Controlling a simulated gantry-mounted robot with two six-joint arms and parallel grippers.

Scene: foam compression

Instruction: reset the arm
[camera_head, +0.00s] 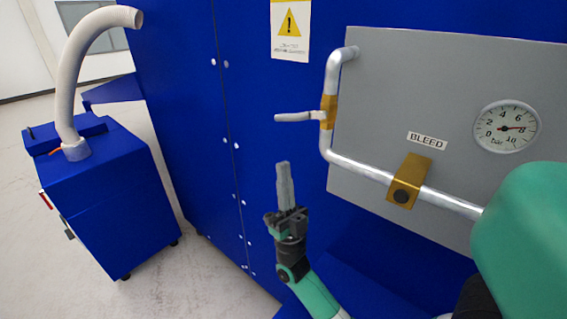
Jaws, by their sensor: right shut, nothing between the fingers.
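My right gripper (285,185) shows in the lower middle of the head view, on a green and white arm. Its two grey fingers point up and are shut together with nothing between them. It stands below and left of a small valve lever (297,117) on a silver pipe (333,80), apart from both. My left gripper is not in view.
A grey panel (420,85) on the blue machine carries the pipe, a pressure gauge (505,126), a BLEED label (427,140) and a brass bracket (410,178). A blue unit (110,200) with a beige hose (72,80) stands at left. Pale floor lies between.

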